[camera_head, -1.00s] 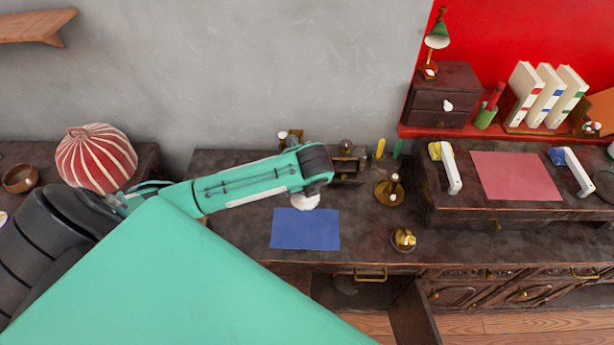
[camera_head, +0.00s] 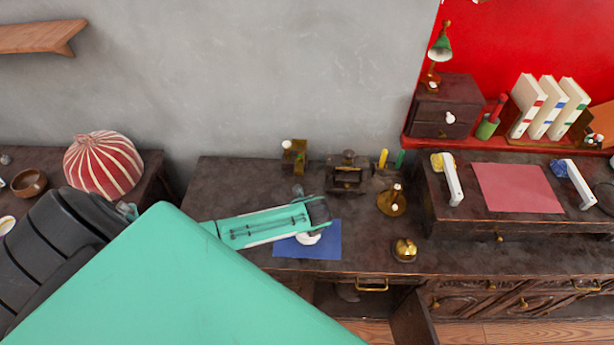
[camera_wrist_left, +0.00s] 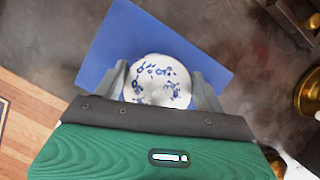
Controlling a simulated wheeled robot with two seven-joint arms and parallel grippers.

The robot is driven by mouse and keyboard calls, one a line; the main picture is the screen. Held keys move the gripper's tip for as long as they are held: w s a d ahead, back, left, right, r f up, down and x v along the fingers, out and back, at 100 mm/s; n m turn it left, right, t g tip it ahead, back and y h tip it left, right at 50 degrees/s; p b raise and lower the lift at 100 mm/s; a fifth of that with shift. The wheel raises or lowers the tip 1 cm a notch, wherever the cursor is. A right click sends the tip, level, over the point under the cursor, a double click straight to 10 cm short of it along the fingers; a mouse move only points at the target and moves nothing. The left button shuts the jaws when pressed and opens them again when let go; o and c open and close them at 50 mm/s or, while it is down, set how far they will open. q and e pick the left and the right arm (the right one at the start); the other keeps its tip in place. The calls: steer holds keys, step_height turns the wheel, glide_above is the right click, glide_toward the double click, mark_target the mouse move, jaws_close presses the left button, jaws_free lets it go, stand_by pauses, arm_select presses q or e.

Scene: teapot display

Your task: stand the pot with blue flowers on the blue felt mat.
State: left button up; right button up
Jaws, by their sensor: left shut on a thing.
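The white pot with blue flowers (camera_wrist_left: 158,80) is between the fingers of my left gripper (camera_wrist_left: 165,88), which is shut on it. In the wrist view it lies over the blue felt mat (camera_wrist_left: 120,38), which shows around and beyond it. In the head view a white part of the pot (camera_head: 308,238) shows below the end of my left arm, over the blue mat (camera_head: 322,250). Most of the pot and the fingers are hidden there by my arm. I cannot tell whether the pot touches the mat. My right gripper is not in view.
A brass bell (camera_head: 404,250) stands right of the mat, with a brass candlestick (camera_head: 392,201) behind it. A dark wooden stand (camera_head: 347,177) is at the back of the desk. A red mat (camera_head: 517,187) lies on the raised right section.

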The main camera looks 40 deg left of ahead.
mark_target(312, 239)
arm_select(q)
steer(key=o, duration=1.1)
steer(key=shift+o, duration=0.2)
steer(key=b+v, duration=0.1)
steer(key=v, duration=1.1)
steer(key=shift+a+r, duration=0.1)
